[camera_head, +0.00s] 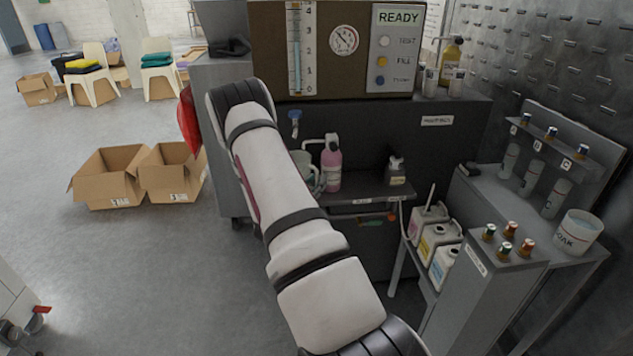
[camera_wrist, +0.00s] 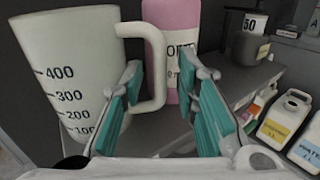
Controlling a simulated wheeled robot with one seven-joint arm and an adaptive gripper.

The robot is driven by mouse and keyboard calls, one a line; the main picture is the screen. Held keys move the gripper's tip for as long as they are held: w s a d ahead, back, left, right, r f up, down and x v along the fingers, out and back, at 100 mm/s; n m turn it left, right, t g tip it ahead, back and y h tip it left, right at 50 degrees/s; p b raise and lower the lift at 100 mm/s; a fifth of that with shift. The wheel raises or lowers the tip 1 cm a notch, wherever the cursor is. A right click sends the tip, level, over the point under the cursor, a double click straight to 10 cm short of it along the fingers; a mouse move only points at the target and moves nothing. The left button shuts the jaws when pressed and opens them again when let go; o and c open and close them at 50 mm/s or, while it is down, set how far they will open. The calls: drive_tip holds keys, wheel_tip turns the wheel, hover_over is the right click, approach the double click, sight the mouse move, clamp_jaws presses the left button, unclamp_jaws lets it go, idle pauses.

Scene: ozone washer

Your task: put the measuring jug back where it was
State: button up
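The measuring jug (camera_wrist: 80,75) is a pale, translucent cup with marks from 100 to 400. It fills the left of the wrist view, with its handle (camera_wrist: 157,75) toward the right. In the head view the jug (camera_head: 303,163) shows beside my arm, under a blue tap (camera_head: 295,122), partly hidden. My gripper (camera_wrist: 168,74) is open, with teal finger pads apart. The handle's outer bar appears between the fingertips, nearer the left one; I cannot tell whether they touch.
A pink bottle (camera_wrist: 178,35) stands right behind the handle; it also shows in the head view (camera_head: 331,169). A dark container labelled 50 (camera_wrist: 247,42) is farther right on the shelf (camera_head: 372,190). Several jerrycans (camera_head: 437,243) stand lower right. The floor at left is largely open before cardboard boxes (camera_head: 108,182).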

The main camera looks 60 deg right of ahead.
drive_tip(key=s+a, duration=0.1)
drive_tip(key=a, duration=1)
drive_tip(key=s+a+r+m+g+y, duration=0.1)
drive_tip(key=s+a+r+m+g, duration=0.15)
drive_tip(key=s+r+m, duration=0.4)
drive_tip(key=s+a+r+m+g+y, duration=0.1)
drive_tip(key=a+r+m+g, duration=0.2)
drive_tip(key=r, duration=0.6)
drive_tip(key=s+a+r+m+g+y, duration=0.2)
drive_tip(key=s+a+r+m+y, duration=0.35)
drive_tip(key=s+a, duration=0.2)
drive_tip(key=s+a+r+m+t+y, duration=0.1)
drive_tip(key=s+a+t+y, duration=0.1)
drive_tip(key=a, duration=0.6)
drive_tip(key=s+a+r+m+t+y, duration=0.1)
drive_tip(key=s+a+t+y, duration=0.2)
drive_tip(key=a, duration=0.6)
drive_tip(key=s+a+r+m+t+y, duration=0.1)
drive_tip(key=s+a+m+t+y, duration=0.1)
drive_tip(key=a+y, duration=0.3)
drive_tip(key=s+a+t, duration=0.1)
drive_tip(key=a, duration=0.2)
drive_tip(key=shift+s+a+y, duration=0.3)
drive_tip(key=shift+s+y, duration=0.05)
drive_tip(key=shift+p, duration=0.35)
